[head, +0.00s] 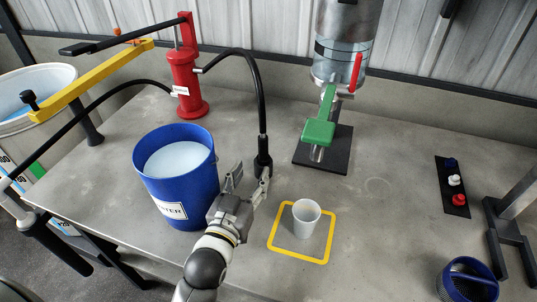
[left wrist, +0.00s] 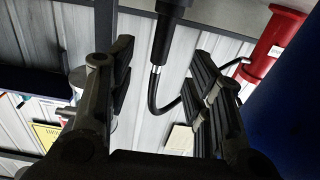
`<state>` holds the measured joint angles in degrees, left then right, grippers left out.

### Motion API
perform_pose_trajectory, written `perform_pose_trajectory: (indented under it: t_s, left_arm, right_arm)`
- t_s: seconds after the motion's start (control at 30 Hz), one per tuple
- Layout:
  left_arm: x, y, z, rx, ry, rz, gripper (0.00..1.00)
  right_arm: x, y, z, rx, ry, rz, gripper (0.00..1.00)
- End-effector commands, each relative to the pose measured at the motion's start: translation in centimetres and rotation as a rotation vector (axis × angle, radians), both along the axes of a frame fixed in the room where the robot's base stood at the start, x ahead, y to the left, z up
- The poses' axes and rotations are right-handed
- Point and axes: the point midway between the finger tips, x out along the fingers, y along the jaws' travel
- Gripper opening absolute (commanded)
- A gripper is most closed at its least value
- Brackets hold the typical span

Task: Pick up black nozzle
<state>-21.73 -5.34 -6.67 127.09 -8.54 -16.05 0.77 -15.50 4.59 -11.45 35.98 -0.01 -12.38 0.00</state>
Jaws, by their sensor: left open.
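The black nozzle (head: 263,155) hangs upright at the end of a black hose in the head view, above the table between the blue bucket and the white cup. My left gripper (head: 250,178) is open, its fingers at the nozzle's lower end. In the left wrist view, the nozzle (left wrist: 172,10) enters at the top, with the hose running on below it. It lines up with the gap between the open fingers of my left gripper (left wrist: 162,75). I cannot tell whether a finger touches it. My right gripper is not in view.
A blue bucket (head: 205,185) of pale liquid stands left of my gripper. A white cup (head: 306,217) stands inside a yellow square (head: 273,240). The red pump (head: 184,75) and a column with a green lever (head: 319,131) stand behind. The table's right-centre is clear.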

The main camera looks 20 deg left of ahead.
Motion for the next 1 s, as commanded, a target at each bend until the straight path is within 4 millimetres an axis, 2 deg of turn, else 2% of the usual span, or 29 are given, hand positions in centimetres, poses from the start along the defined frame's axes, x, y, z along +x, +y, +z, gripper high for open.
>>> perform_pose_trajectory:
  t_s: [0.2,0.33,0.5,0.73,1.0]
  left_arm:
    - [1.4,-0.1,0.0,0.000,-0.008,0.000,0.47]
    - [3.2,-0.1,0.1,-0.001,-0.008,0.000,0.47]
    - [5.0,-0.1,0.0,-0.001,-0.006,0.000,0.47]
    - [6.2,-0.1,0.1,-0.001,-0.005,0.000,0.47]
    - [9.6,0.1,0.7,-0.001,-0.005,0.000,0.47]
  right_arm:
    - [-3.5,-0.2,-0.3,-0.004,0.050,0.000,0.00]
    - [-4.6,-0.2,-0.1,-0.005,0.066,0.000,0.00]
    - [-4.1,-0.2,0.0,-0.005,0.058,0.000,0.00]
    - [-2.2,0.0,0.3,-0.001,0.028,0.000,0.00]
    - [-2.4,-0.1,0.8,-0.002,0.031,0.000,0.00]
